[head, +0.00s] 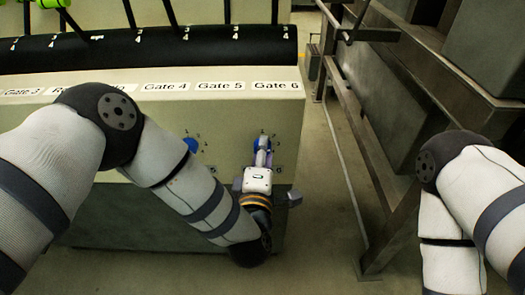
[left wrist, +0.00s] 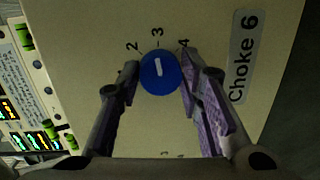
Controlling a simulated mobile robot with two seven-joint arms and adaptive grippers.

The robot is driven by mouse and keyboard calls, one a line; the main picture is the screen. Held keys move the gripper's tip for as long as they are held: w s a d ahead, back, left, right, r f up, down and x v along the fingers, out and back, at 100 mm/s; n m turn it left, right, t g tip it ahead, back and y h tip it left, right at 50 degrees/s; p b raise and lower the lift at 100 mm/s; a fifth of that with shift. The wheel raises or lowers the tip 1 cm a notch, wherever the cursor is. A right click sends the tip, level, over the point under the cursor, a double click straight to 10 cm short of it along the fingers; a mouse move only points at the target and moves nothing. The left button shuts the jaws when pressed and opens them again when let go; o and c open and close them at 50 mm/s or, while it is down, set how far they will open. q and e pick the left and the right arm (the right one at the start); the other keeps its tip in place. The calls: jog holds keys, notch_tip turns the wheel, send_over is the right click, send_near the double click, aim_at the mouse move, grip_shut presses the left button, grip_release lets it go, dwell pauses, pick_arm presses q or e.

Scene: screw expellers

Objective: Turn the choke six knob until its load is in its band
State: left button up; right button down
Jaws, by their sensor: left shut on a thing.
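The choke six knob (left wrist: 160,79) is a round blue dial with a white mark, on the cream panel beside a grey "Choke 6" label (left wrist: 243,55). In the left wrist view its white mark points about at the 3, between the 2 and the 4. My left gripper (head: 263,150) is at the panel below the Gate 6 label, its fingers shut on the knob from both sides. In the head view the gripper mostly hides this knob. My right gripper is out of view; only part of the right arm shows. The load reading of choke six cannot be made out.
In the left wrist view, small lit displays (left wrist: 42,140) and a sheet of writing (left wrist: 21,67) are at the left. A metal frame (head: 345,130) stands right of the panel, across a strip of floor.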

pick_arm(q)
jog(key=shift+r+m, duration=0.1)
jog(key=shift+m, duration=0.4)
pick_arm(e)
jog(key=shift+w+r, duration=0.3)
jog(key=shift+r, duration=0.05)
pick_arm(q)
jog(key=o, duration=1.2)
jog(key=s, duration=0.8)
jog(key=s+a, duration=0.1)
jog(key=s, duration=0.3)
jog(key=shift+r, duration=0.4)
